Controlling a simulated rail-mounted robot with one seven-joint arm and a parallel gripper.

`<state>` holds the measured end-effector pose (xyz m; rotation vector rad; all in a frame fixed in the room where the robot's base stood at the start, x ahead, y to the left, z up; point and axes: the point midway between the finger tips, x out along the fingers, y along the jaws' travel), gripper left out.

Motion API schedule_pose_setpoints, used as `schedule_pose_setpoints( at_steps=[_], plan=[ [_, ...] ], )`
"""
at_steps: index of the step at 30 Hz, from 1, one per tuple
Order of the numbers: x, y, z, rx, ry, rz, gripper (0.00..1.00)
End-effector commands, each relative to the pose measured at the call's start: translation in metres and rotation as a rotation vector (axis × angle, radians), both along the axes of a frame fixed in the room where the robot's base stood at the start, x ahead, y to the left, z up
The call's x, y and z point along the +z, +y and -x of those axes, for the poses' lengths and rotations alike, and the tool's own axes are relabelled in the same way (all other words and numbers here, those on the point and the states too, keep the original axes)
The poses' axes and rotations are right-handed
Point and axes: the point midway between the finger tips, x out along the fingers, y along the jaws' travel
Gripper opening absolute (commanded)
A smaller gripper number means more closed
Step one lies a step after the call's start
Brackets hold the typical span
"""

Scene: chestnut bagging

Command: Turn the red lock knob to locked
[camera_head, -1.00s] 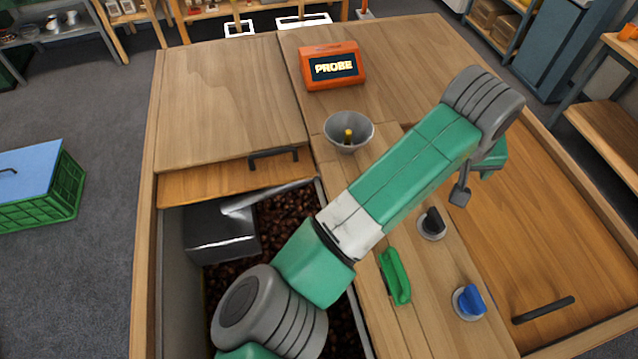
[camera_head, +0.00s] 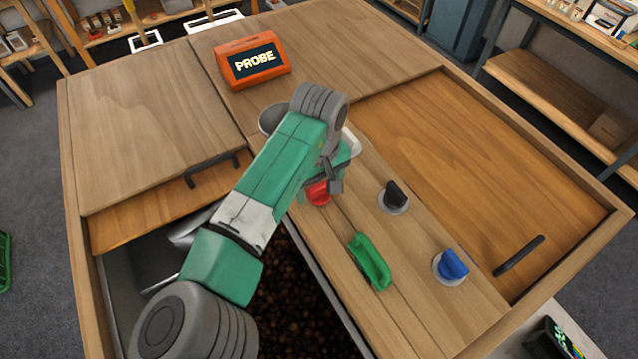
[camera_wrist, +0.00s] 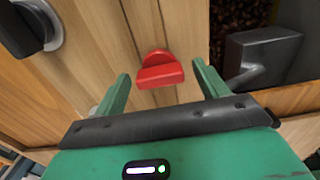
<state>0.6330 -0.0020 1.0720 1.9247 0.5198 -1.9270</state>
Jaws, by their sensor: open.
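The red knob (camera_head: 318,193) is on the wooden strip beside the chestnut bin, partly hidden by my arm in the head view. In the wrist view the red knob (camera_wrist: 158,72) lies between and ahead of my two green fingers, its grip running roughly crosswise. My gripper (camera_wrist: 160,78) is open, with a finger to each side of the knob and a visible gap to both. I cannot tell whether the fingertips are down at the knob's height. No lock marking is legible.
A black knob (camera_head: 394,196), a green handle (camera_head: 370,262) and a blue knob (camera_head: 451,266) stand on the same strip. A metal scoop (camera_head: 150,262) lies in the chestnut bin.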

Motion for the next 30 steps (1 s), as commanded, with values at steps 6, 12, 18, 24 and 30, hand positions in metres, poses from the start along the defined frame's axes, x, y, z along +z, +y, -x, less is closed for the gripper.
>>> schedule_pose_setpoints(
  at_steps=[6, 12, 18, 24, 30],
  plan=[
    [-0.001, 0.000, 0.000, 0.000, 0.000, 0.000, 0.73],
    [0.000, 0.000, 0.000, 0.000, 0.000, 0.000, 0.33],
    [0.001, 0.000, 0.000, -0.006, 0.000, 0.001, 0.28],
    [0.007, -0.002, 0.001, -0.067, 0.003, 0.004, 0.28],
    [0.010, -0.002, 0.002, -0.210, 0.007, 0.005, 0.28]
  ],
)
